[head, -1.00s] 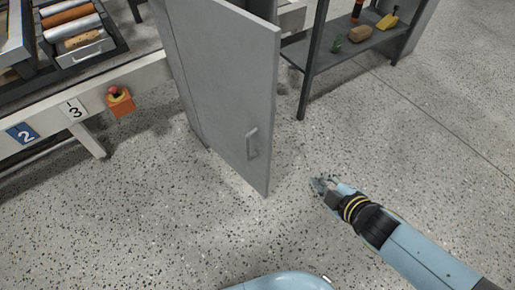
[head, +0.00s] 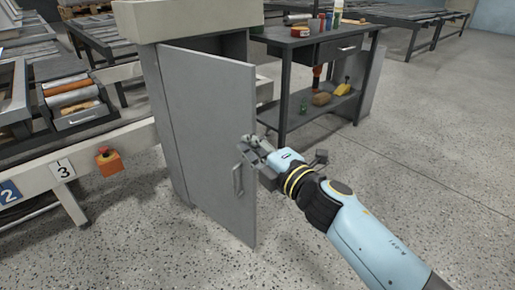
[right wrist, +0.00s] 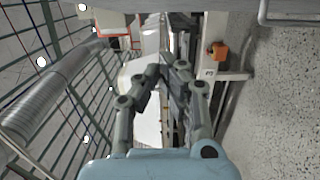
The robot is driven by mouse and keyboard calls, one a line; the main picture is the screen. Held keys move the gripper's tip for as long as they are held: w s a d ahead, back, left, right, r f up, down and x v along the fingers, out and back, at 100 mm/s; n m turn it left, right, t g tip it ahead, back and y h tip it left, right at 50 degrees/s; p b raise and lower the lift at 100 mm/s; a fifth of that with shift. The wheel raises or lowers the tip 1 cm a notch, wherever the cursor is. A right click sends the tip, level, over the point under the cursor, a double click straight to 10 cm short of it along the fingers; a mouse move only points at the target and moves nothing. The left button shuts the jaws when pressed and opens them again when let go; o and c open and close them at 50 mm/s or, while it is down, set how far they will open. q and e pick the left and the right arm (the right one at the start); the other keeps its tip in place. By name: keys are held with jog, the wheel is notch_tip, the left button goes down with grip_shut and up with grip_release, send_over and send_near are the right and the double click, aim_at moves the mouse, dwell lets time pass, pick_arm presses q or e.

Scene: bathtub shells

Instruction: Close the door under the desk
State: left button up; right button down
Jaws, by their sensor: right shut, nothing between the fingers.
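The grey door (head: 207,130) stands open at the front of a grey cabinet (head: 174,150) in the head view. A bar handle (head: 238,180) is on the lower right of its visible face. My right gripper (head: 247,143) is shut and empty. In the head view it overlaps the door's free edge, just above the handle; I cannot tell whether it touches. Its two fingers meet in the middle of the right wrist view (right wrist: 166,72). My left gripper is not in view.
A pale top (head: 190,20) covers the cabinet. A conveyor frame with an orange button box (head: 109,161) stands left. A dark workbench (head: 322,50) with items on its shelf stands behind the door. The speckled floor right of the door is clear apart from my arm.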

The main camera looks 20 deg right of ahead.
aim_at(247, 125)
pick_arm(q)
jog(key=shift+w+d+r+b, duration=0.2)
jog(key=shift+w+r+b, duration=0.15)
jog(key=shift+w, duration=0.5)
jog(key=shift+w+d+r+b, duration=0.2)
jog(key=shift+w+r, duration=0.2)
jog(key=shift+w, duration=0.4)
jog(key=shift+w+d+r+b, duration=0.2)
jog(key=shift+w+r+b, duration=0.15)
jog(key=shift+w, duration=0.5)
pick_arm(e)
jog(key=shift+w+d+f, duration=0.1)
jog(key=shift+w+d, duration=0.25)
jog(key=shift+w, duration=1)
jog(key=shift+w+d+r, duration=0.1)
jog(key=shift+w+d, duration=0.2)
jog(key=shift+w, duration=1.05)
jog(key=shift+w+d+f, duration=0.1)
jog(key=shift+w+d, duration=0.25)
jog(key=shift+w, duration=1)
